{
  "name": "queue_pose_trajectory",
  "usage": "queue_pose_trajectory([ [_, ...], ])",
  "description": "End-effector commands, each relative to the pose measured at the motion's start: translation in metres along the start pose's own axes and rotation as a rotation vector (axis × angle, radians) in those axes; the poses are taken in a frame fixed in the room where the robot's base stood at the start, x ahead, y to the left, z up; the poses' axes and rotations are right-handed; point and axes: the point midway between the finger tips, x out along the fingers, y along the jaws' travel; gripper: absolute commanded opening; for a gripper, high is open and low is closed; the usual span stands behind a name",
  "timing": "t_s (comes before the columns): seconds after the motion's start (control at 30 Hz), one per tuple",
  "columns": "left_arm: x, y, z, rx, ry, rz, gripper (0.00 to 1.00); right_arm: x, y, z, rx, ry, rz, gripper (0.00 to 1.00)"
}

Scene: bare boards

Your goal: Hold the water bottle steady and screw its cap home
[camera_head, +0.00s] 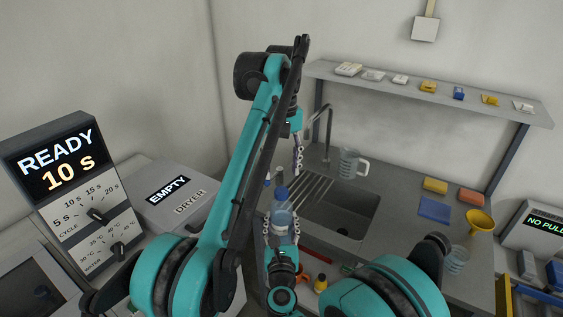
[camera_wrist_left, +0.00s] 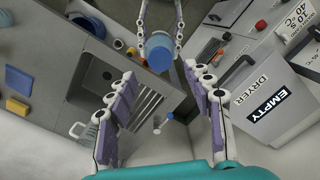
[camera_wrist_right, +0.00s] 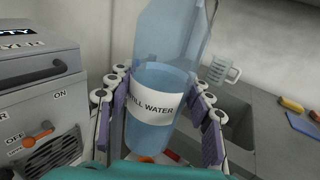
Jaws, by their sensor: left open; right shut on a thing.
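The clear water bottle (camera_head: 281,220) stands upright in my right gripper (camera_head: 282,238), whose fingers close on its two sides; the right wrist view shows its white label (camera_wrist_right: 155,104). A blue cap (camera_head: 281,193) sits on top of the bottle. In the left wrist view the cap (camera_wrist_left: 160,58) is seen from above, between the right gripper's fingers. I cannot tell how far it is screwed on. My left gripper (camera_head: 298,160) points down, open and empty, above the cap and apart from it. Its spread fingers show in the left wrist view (camera_wrist_left: 162,85).
A sink (camera_head: 345,212) with a drainboard, a tap (camera_head: 329,118) and a clear jug (camera_head: 351,163) lie behind the bottle. A dryer box (camera_head: 172,197) stands at left. A yellow funnel (camera_head: 480,221) and sponges are at right. A shelf (camera_head: 430,95) runs along the wall.

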Motion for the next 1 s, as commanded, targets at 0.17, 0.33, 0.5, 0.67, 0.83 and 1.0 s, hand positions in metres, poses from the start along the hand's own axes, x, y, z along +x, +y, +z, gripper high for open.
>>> queue_pose_trajectory([
  [0.17, -0.007, -0.001, 0.002, -0.386, 0.024, 0.015, 0.51, 0.0, 0.0, 0.0, 0.0, 0.0, 0.0, 0.0],
  [0.33, -0.011, -0.001, 0.002, -0.637, 0.035, 0.029, 0.51, 0.0, 0.0, 0.0, 0.0, 0.0, 0.0, 0.0],
  [0.5, -0.013, -0.001, 0.002, -0.742, 0.039, 0.036, 0.51, 0.0, 0.0, 0.0, 0.0, 0.0, 0.0, 0.0],
  [0.67, -0.013, -0.001, 0.002, -0.756, 0.04, 0.037, 0.51, 0.0, 0.0, 0.0, 0.0, 0.0, 0.0, 0.0],
  [0.83, -0.013, -0.001, 0.002, -0.754, 0.039, 0.037, 0.51, 0.0, 0.0, 0.0, 0.0, 0.0, 0.0, 0.0],
  [1.0, -0.006, -0.001, 0.002, -0.753, 0.039, 0.037, 0.51, 0.0, 0.0, 0.0, 0.0, 0.0, 0.0, 0.0],
])
